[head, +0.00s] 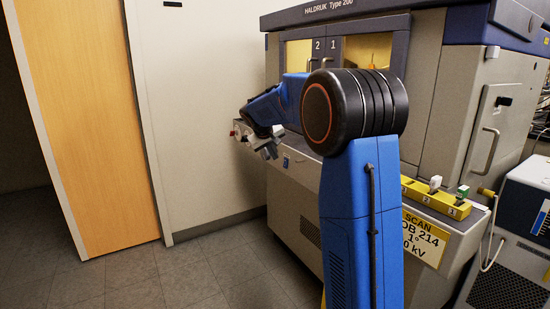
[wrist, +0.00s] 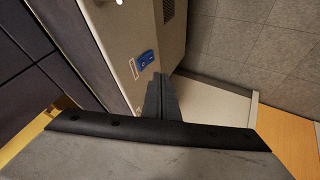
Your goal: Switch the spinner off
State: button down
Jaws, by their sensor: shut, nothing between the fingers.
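A small blue switch-like part (wrist: 146,60) with a pale mark sits on the beige front panel of the machine in the wrist view. A small blue patch (head: 286,162), likely the same part, shows on the front panel in the head view. My gripper (head: 270,152) is in front of that panel, to the left of the patch. In the wrist view my gripper (wrist: 161,80) is shut and empty, its fingers just below and right of the blue part. I cannot tell whether they touch it. No label reading spinner is legible, and the switch's position is unclear.
The large machine (head: 430,95) marked HALDRUK Type 200 has doors marked 2 and 1. A yellow rack (head: 430,198) with white and green pieces sits at its right front. Floor (head: 200,275) is clear at left.

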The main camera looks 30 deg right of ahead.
jog(key=d+r+v, duration=0.1)
jog(key=v, duration=0.7)
jog(key=shift+d+r, duration=0.2)
jog(key=shift+d, duration=0.05)
jog(key=shift+s, duration=0.15)
jog(key=s+a+f+y, duration=0.2)
jog(key=s+a, duration=0.3)
jog(key=s, duration=0.7)
jog(key=s+a+f+y, duration=0.15)
jog(key=s+a, duration=0.45)
jog(key=s, duration=0.6)
jog(key=s+a+f, duration=0.2)
jog(key=s+f, duration=0.3)
jog(key=s, duration=0.2)
jog(key=s+a+f+y, duration=0.1)
jog(key=s+a+f, duration=0.2)
jog(key=s+f, duration=0.2)
jog(key=s+a+f+n+y, duration=0.1)
jog(key=s+a+f, duration=0.2)
jog(key=s, duration=0.8)
jog(key=shift+a+f, duration=0.2)
jog(key=shift+f, duration=0.7)
